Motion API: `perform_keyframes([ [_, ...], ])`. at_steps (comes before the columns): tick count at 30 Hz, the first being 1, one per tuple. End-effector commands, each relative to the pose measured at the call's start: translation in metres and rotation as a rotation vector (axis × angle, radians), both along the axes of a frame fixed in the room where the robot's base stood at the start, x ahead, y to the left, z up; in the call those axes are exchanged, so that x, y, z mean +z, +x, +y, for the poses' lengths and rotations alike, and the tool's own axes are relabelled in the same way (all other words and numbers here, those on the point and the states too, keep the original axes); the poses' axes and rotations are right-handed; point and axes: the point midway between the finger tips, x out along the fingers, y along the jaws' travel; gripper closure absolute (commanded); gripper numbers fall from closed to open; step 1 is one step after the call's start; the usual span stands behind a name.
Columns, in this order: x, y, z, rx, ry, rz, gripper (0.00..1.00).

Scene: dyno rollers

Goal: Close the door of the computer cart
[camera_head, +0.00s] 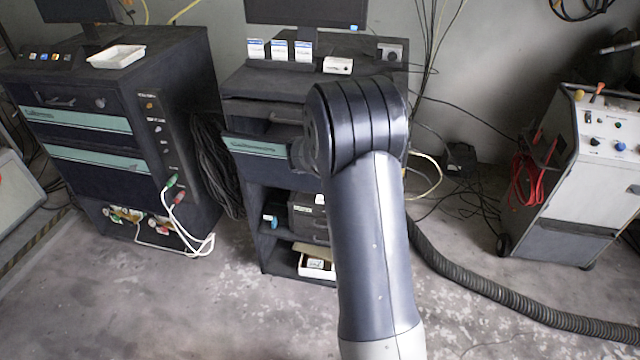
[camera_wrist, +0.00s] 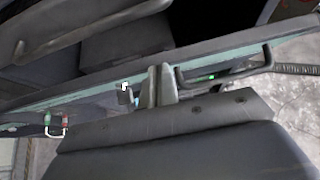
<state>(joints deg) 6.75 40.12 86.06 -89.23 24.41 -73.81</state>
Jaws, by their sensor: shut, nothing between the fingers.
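The computer cart (camera_head: 292,185) is a dark cabinet in the middle of the head view, with open shelves below. A dark door panel with a teal stripe (camera_head: 258,148) stands out at its front; my arm covers its right part. In the wrist view the door (camera_wrist: 90,92) runs slantwise across the picture as a dark panel with a teal band. A black bar handle (camera_wrist: 228,78) is on it, right of my fingers. My gripper (camera_wrist: 162,84) is shut and empty, its fingertips close to the door; I cannot tell whether they touch it.
Another dark cabinet (camera_head: 165,120) with teal stripes stands at the left, cables hanging from it. A white-and-grey machine (camera_head: 575,190) on wheels stands at the right. A black corrugated hose (camera_head: 480,300) lies on the floor. The floor in front at the left is clear.

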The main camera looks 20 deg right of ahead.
Motion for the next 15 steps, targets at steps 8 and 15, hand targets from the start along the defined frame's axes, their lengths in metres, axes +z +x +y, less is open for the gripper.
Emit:
perform_keyframes([
  [8, 0.05, -0.021, 0.02, 0.002, 0.0, -0.005, 1.0],
  [15, 0.081, -0.034, 0.029, 0.0, 0.001, -0.003, 1.0],
])
